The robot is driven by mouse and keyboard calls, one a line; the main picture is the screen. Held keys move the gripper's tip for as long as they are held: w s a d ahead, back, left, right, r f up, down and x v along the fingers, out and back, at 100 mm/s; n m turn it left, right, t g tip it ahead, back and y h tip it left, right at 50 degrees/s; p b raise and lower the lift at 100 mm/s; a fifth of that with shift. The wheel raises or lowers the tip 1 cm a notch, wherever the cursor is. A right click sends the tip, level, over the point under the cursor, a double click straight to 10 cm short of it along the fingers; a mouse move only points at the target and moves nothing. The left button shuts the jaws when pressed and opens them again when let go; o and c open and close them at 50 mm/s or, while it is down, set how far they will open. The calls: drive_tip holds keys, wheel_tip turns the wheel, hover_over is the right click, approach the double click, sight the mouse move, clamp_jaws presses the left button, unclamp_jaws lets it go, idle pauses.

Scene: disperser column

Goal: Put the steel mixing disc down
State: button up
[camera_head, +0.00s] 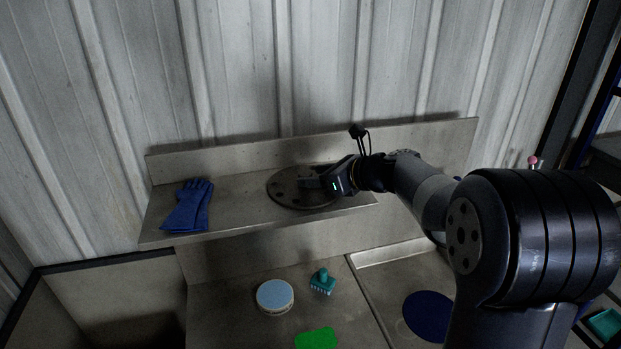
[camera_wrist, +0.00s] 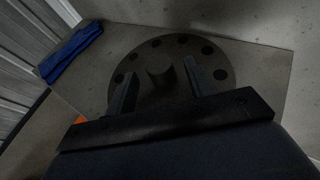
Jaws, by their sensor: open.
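The steel mixing disc (camera_head: 289,188) is a flat, dark round plate with a ring of holes. It lies flat on the steel shelf (camera_head: 240,209) against the wall. In the wrist view the disc (camera_wrist: 207,48) has a raised hub (camera_wrist: 160,74) at its middle. My gripper (camera_head: 312,184) is over the right part of the disc. In the wrist view my gripper (camera_wrist: 160,85) is open, with one finger on each side of the hub and gaps between. Part of the disc is hidden behind my gripper.
Blue gloves (camera_head: 188,207) lie on the shelf's left. Below, on the counter, are a round light-blue-topped tub (camera_head: 275,296), a teal brush (camera_head: 322,281) and a green pad (camera_head: 317,339). A dark blue disc (camera_head: 428,315) lies in the sink area. Shelf between gloves and disc is clear.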

sight(311, 175)
drive_tip(key=b+v, duration=0.2)
drive_tip(key=v, duration=0.8)
drive_tip(key=shift+r, duration=0.1)
drive_tip(key=shift+a, duration=0.15)
drive_tip(key=p+x, duration=0.3)
drive_tip(key=x, duration=0.8)
drive_tip(key=shift+w+a, duration=0.35)
drive_tip(key=shift+r, duration=1.3)
drive_tip(key=shift+s+d, duration=0.1)
